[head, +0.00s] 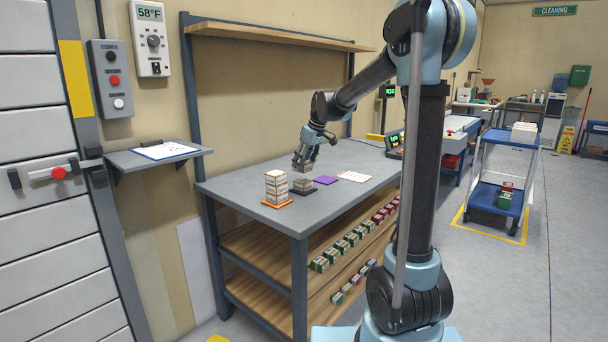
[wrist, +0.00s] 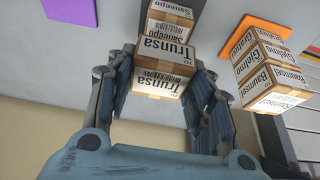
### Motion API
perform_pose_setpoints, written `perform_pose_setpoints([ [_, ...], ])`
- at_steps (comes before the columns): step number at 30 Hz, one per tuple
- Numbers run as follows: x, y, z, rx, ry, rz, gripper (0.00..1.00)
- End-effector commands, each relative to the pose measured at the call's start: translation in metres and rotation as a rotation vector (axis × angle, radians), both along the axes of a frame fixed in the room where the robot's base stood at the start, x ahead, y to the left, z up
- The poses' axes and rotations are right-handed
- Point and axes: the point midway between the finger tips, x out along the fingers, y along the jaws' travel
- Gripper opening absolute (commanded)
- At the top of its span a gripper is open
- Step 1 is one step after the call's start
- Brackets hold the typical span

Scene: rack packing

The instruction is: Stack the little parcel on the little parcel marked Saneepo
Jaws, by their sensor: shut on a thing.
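My gripper (head: 304,159) is over the grey workbench, pointing down. In the wrist view its fingers (wrist: 166,62) are shut on a little brown parcel marked Trunsa (wrist: 163,75). The held parcel (head: 301,168) is small and partly covered by the fingers in the head view. The little parcel marked Saneepo (wrist: 172,14) shows just beyond it in the wrist view, partly hidden by it. In the head view the Saneepo parcel (head: 303,184) sits on a dark mat (head: 304,191), below the held one. A small gap seems to separate them.
A tall parcel stack (head: 276,184) stands on an orange mat (head: 284,203) to the left; it shows in the wrist view (wrist: 262,70). Small boxes (head: 352,238) line the lower shelf.

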Motion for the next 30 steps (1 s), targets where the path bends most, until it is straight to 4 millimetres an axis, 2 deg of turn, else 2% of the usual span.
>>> perform_pose_setpoints([
  [10, 0.0, -0.001, -0.038, 0.0, 0.0, -0.001, 0.23],
  [20, 0.0, -0.002, -0.042, 0.0, 0.0, -0.002, 0.23],
  [21, 0.0, -0.002, -0.042, 0.0, 0.0, -0.002, 0.5],
  [23, 0.0, -0.002, -0.042, 0.0, 0.0, -0.003, 0.64],
  [24, 0.0, -0.002, -0.042, 0.0, 0.0, -0.003, 0.68],
  [30, 0.0, -0.002, -0.042, 0.0, 0.0, -0.003, 0.68],
])
